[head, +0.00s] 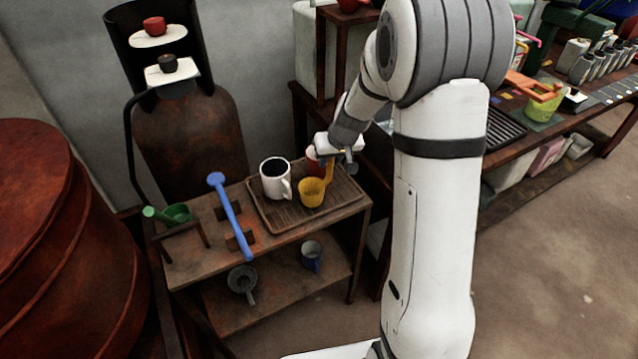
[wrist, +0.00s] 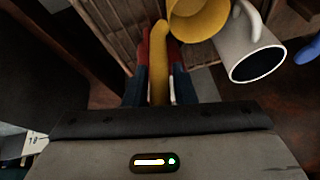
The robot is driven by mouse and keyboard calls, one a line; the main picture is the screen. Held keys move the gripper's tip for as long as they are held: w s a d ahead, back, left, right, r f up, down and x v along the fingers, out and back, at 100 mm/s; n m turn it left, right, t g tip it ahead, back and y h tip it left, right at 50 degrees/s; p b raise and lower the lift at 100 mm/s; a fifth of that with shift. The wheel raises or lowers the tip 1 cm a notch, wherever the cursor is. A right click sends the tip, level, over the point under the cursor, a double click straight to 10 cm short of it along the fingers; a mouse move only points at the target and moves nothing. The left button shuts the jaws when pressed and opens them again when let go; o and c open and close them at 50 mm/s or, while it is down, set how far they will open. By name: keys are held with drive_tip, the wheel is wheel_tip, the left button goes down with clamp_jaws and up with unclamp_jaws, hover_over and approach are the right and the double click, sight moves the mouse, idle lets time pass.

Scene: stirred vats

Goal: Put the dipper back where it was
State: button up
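The yellow dipper (head: 311,193) has a cup and an upright handle, over the slatted wooden tray (head: 262,222) on the small table. In the wrist view its yellow handle (wrist: 158,80) runs between the dark fingers of my gripper (wrist: 160,85), which look shut on it. My gripper (head: 337,160) is at the handle's top in the head view. I cannot tell whether the cup touches the tray. A white mug (head: 269,187) with dark contents stands just left of it; it also shows in the wrist view (wrist: 240,45).
A green dipper (head: 178,213) rests on a small stand at the table's left. A long blue-handled tool (head: 229,213) lies beside the tray. A big rusty vat (head: 60,250) stands left.

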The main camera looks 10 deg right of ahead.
clamp_jaws()
